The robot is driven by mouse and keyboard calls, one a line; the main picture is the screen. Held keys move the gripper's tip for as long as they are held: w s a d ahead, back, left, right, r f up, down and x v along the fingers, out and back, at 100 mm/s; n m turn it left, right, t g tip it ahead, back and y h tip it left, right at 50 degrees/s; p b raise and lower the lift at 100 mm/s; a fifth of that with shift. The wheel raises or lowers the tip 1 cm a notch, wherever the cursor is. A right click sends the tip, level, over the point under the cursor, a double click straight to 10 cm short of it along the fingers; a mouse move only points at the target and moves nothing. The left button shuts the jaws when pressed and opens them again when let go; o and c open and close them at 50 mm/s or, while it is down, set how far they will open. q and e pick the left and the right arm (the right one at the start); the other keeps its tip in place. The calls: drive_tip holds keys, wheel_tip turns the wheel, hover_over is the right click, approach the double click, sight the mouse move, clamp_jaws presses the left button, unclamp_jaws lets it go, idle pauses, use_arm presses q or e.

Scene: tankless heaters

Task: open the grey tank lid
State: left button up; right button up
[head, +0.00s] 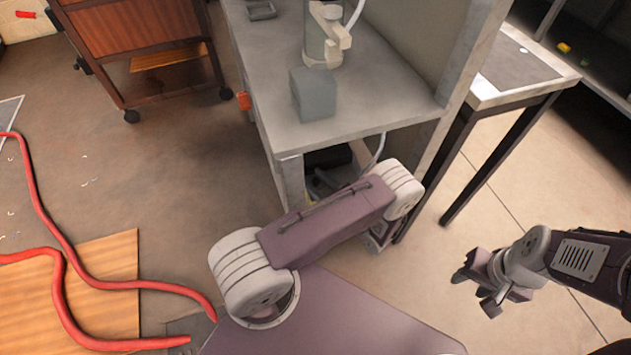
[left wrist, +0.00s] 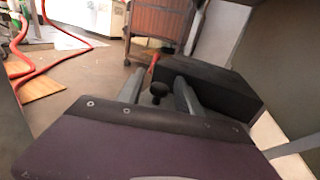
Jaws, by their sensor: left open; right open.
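A grey box-shaped block (head: 314,93) sits on the grey bench near its front left; I cannot tell whether it is the tank, and no lid edge shows. Behind it stands a pale cylindrical device (head: 322,45) with a beige lever. My left gripper (head: 378,236) hangs low by the bench's front opening, mostly hidden behind my arm in the head view. In the left wrist view its grey fingers (left wrist: 158,88) are spread, with a dark round knob between them; what the knob belongs to is unclear. My right gripper (head: 490,285) is open and empty over the floor at right.
The grey bench (head: 385,95) has a wall on its right side and an open, dark space below. A metal-framed table (head: 515,70) stands to its right. A wooden cart (head: 135,45) is at back left. Red hoses (head: 60,240) cross the floor and a wooden board at left.

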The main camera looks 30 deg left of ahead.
use_arm(q)
clamp_jaws()
idle(1.4)
